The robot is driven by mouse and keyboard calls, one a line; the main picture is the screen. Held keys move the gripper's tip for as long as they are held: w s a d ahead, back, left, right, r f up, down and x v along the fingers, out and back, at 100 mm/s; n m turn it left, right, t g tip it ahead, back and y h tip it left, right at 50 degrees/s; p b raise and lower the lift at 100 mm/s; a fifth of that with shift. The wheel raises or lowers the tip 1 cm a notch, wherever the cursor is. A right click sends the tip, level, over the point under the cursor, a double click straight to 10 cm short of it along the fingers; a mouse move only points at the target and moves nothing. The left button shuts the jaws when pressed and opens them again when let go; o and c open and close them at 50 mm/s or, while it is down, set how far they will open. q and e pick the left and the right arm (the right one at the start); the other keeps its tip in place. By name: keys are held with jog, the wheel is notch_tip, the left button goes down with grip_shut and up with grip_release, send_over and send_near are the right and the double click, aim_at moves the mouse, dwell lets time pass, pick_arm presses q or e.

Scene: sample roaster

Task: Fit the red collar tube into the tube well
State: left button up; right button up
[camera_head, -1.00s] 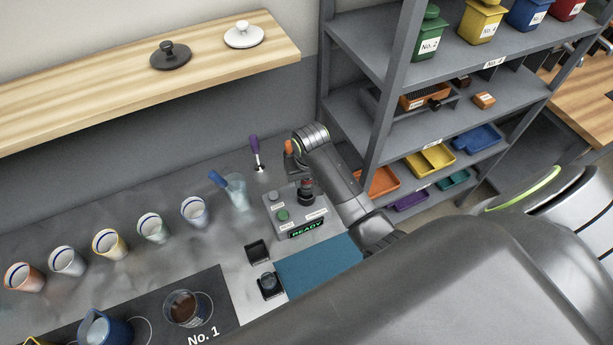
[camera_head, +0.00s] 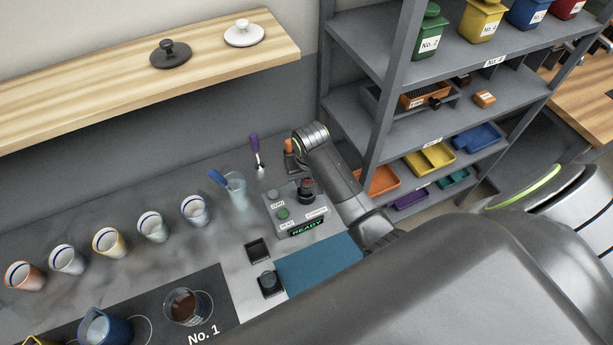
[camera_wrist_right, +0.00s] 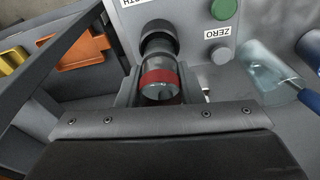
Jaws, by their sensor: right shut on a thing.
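The red collar tube (camera_wrist_right: 161,77) is clear with a red band, and shows between the jaws of my right gripper (camera_wrist_right: 160,92) in the right wrist view. My right gripper is shut on it. The tube's far end meets the black round tube well (camera_wrist_right: 157,42) on the grey device. I cannot tell how deep it sits. In the head view the red collar (camera_head: 307,182) shows just above the black well (camera_head: 306,197). My right arm reaches around the device's right side and hides part of the gripper. My left gripper is not in view.
The grey device (camera_head: 285,228) has buttons and a READY display. A shelf rack (camera_head: 385,95) is close on the right. A blue mat (camera_head: 318,262) lies in front.

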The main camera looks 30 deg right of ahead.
aim_at(306, 186)
jog(key=shift+f+b, duration=0.75)
jog(key=shift+f, duration=1.2)
jog(key=shift+r, duration=0.2)
jog(key=shift+r+p, duration=0.75)
jog(key=shift+p, duration=0.1)
jog(key=shift+r, duration=0.9)
jog(key=shift+f+b, duration=0.6)
jog(key=shift+f, duration=1.15)
jog(key=o, duration=1.2)
jog(key=shift+c, duration=0.2)
